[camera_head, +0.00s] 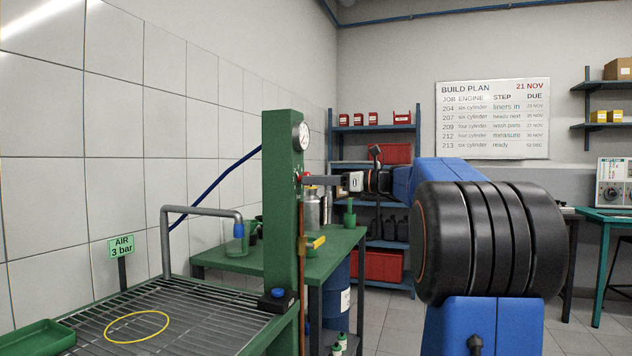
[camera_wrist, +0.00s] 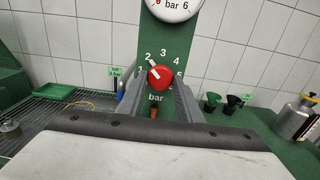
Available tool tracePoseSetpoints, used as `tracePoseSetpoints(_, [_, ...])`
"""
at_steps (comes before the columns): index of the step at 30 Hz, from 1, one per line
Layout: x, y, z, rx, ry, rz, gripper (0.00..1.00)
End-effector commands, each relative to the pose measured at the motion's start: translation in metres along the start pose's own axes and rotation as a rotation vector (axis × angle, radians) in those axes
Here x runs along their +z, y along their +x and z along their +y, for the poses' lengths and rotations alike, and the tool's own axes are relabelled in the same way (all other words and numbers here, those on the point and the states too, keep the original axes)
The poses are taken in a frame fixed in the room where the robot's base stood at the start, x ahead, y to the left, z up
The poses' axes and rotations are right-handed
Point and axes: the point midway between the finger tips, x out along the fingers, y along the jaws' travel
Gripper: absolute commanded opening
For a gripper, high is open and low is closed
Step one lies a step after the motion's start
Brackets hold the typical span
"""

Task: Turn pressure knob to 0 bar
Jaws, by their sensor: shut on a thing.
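The red pressure knob (camera_wrist: 161,77) sits on the green column, with a scale of numbers around it and "bar" below. Its white mark points up and left, at about the 2. In the head view only a small red bit of the knob (camera_head: 299,180) shows at the column's edge. My gripper (camera_wrist: 160,88) has one finger on each side of the knob and is shut on it. In the head view my gripper (camera_head: 308,181) reaches the column from the right. A round pressure gauge (camera_head: 301,136) sits above the knob; its needle is too small to read.
The green column (camera_head: 283,215) stands at the edge of a grated wash tray (camera_head: 190,312) with a yellow ring (camera_head: 137,327) on it. A sign (camera_head: 122,246) reads "AIR 3 bar". A green bench (camera_head: 340,243) with a metal can (camera_head: 312,210) stands behind.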

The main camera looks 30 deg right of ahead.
Motion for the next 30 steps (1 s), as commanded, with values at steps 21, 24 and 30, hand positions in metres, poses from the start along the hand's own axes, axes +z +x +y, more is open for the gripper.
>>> tracePoseSetpoints(21, [-0.0001, -0.0002, -0.0011, 0.0, -0.472, 0.001, 0.1])
tracePoseSetpoints(24, [-0.0001, -0.0003, -0.0013, 0.0, -0.567, 0.001, 0.1])
tracePoseSetpoints(30, [0.0001, -0.0003, -0.0015, 0.0, -0.757, 0.001, 0.1])
